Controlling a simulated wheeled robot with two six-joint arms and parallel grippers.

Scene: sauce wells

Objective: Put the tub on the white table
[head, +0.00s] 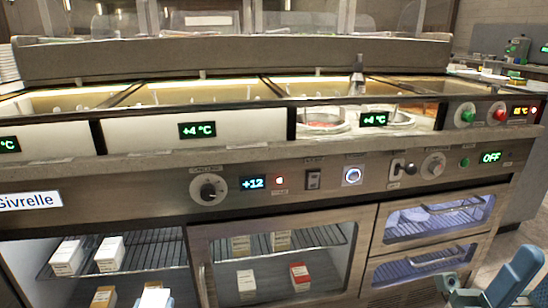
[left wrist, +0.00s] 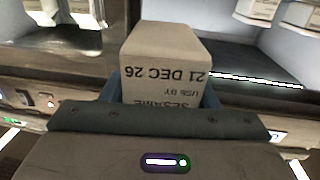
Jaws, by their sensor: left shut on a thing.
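A white tub (left wrist: 165,65) with "SESAME", "USE BY" and "21 DEC 26" printed on it, upside down in the picture, fills the middle of the left wrist view. My left gripper (left wrist: 163,95) is shut on it, its blue fingers on both sides. In the head view the top of a white tub (head: 155,298) shows at the bottom edge, with a bit of blue finger beside it; the rest is cut off. My right gripper (head: 485,288) shows partly at the bottom right, blue fingers apart, with nothing seen between them. No white table can be made out.
A steel counter (head: 130,172) with sauce wells spans the head view. Below it, glass-fronted cabinets hold several cartons, such as a white one (head: 110,253) and a red-and-white one (head: 300,277). Drawers (head: 425,262) are at the right. Floor (head: 505,250) shows at far right.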

